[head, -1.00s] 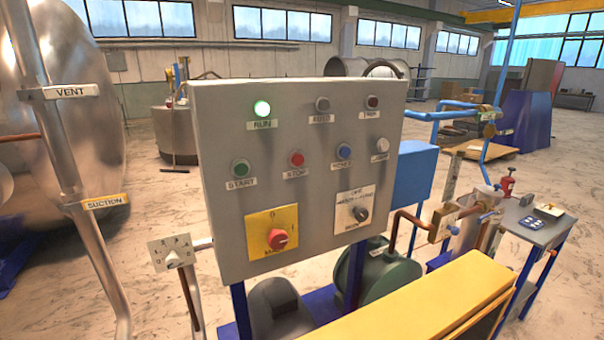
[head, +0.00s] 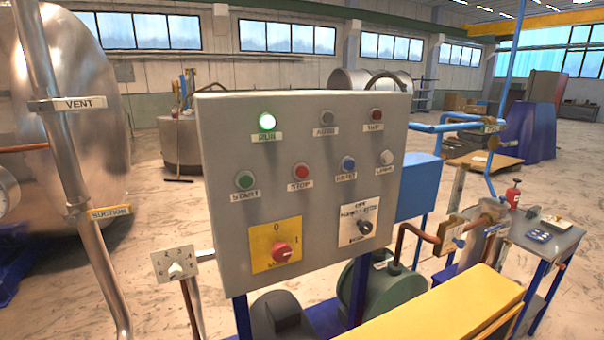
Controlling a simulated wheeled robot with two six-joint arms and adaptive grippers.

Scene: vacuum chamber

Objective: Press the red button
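The red button (head: 301,170) is on the front of a grey control panel (head: 222,200), in the middle row, above a label reading STOP. The green START button (head: 244,180) is to its left and the blue button (head: 348,163) to its right. A red rotary knob (head: 281,251) on a yellow plate sits below it. Neither of my grippers shows in the head view, and nothing covers the red button.
Pipes with VENT (head: 80,104) and SUCTION (head: 110,212) labels stand left of the panel, before a large metal tank (head: 95,140). A yellow guard (head: 450,315) is at the lower right. A small table (head: 560,238) stands at the right. The space before the panel looks clear.

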